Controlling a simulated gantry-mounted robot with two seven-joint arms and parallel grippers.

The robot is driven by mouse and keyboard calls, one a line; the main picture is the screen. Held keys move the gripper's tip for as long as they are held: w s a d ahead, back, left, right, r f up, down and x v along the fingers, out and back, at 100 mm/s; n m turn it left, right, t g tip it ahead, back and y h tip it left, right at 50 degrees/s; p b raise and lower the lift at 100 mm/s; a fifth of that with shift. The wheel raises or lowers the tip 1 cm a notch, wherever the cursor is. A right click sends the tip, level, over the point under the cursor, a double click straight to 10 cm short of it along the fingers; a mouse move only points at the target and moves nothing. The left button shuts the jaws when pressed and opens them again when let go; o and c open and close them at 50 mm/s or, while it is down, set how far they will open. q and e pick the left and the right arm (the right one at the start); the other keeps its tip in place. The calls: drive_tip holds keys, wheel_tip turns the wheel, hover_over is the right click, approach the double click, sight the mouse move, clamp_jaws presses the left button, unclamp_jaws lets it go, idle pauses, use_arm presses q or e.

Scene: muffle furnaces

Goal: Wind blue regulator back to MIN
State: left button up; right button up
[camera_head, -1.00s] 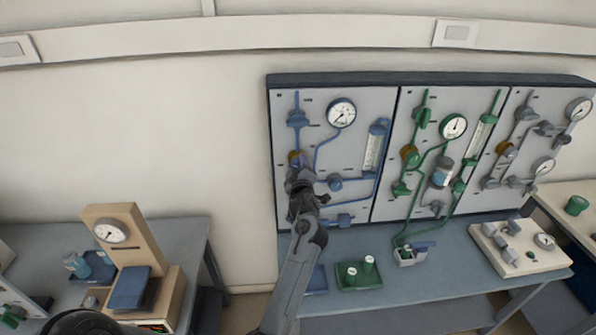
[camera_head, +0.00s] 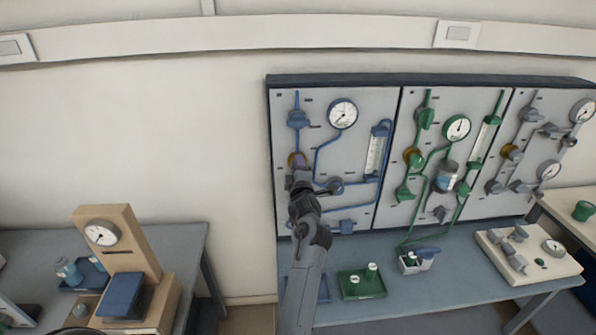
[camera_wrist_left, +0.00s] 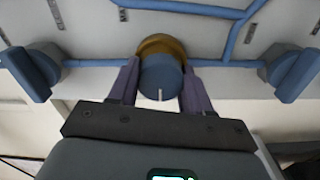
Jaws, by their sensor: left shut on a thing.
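The blue regulator (camera_head: 297,159) is on the left panel of the wall board, with a brass-coloured ring behind its knob. In the left wrist view the round blue knob (camera_wrist_left: 161,82) has a white mark pointing down toward the gripper body. My left gripper (camera_wrist_left: 160,76) has one purple-grey finger on each side of the knob and is shut on it. In the head view the left gripper (camera_head: 301,180) covers most of the knob. No MIN lettering can be read. My right gripper is not in view.
A blue valve handle (camera_wrist_left: 33,72) sits left of the knob and another (camera_wrist_left: 292,72) right of it, close to the fingers. A white-faced gauge (camera_head: 343,113) is above on the panel. A green tray (camera_head: 361,284) stands on the bench (camera_head: 440,272) below.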

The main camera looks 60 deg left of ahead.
use_arm(q)
drive_tip(key=shift+r, duration=0.1)
drive_tip(key=o, duration=1.1)
drive_tip(key=shift+c, duration=0.2)
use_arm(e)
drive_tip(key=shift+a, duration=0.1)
